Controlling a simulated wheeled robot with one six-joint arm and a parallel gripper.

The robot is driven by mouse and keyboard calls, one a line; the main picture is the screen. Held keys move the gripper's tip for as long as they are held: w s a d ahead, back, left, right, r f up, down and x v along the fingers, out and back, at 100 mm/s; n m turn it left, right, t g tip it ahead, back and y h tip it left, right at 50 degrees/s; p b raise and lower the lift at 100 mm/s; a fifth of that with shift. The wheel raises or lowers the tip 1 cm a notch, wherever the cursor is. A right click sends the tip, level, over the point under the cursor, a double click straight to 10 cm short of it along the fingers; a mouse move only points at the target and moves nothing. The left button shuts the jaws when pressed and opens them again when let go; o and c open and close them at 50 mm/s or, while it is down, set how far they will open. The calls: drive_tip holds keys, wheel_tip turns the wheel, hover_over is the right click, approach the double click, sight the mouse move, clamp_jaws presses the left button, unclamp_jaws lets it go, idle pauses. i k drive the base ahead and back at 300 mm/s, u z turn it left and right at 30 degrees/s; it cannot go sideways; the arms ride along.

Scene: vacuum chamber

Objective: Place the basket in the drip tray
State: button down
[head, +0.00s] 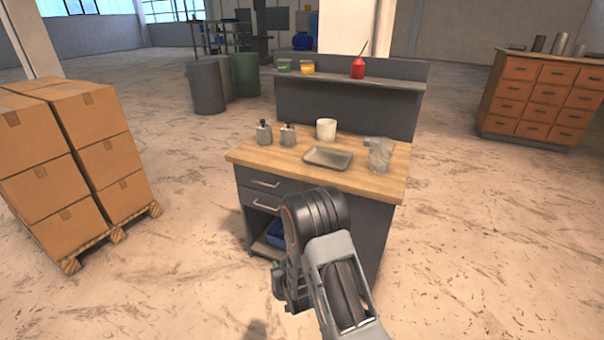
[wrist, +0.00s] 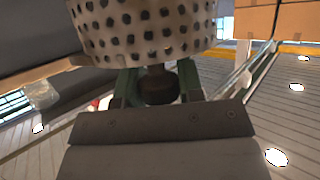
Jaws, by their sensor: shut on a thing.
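The basket (wrist: 142,30) is a pale metal cylinder full of round holes, at the top of the wrist view. My gripper (wrist: 157,84) is shut on a dark rounded knob at the basket's near end, with a green finger on each side. The basket's far part is cut off by the frame. The drip tray (head: 328,158), shallow, grey and rectangular, lies on the wooden top of the workbench (head: 250,157) in the head view and looks empty. My arm is in front of the bench, low in the head view; the basket cannot be made out there.
A shelf (head: 345,79) above holds a red oil can (head: 358,67). Stacked boxes (head: 85,165) stand left; open floor lies right.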

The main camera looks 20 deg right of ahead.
sight(327, 159)
drive_tip(key=z, duration=0.15)
drive_tip(key=k, duration=0.35)
drive_tip(key=u, duration=1)
drive_tip(key=i, duration=1.1)
drive_tip(key=z, duration=1.1)
drive_tip(key=i, duration=0.75)
drive_tip(key=z, duration=0.75)
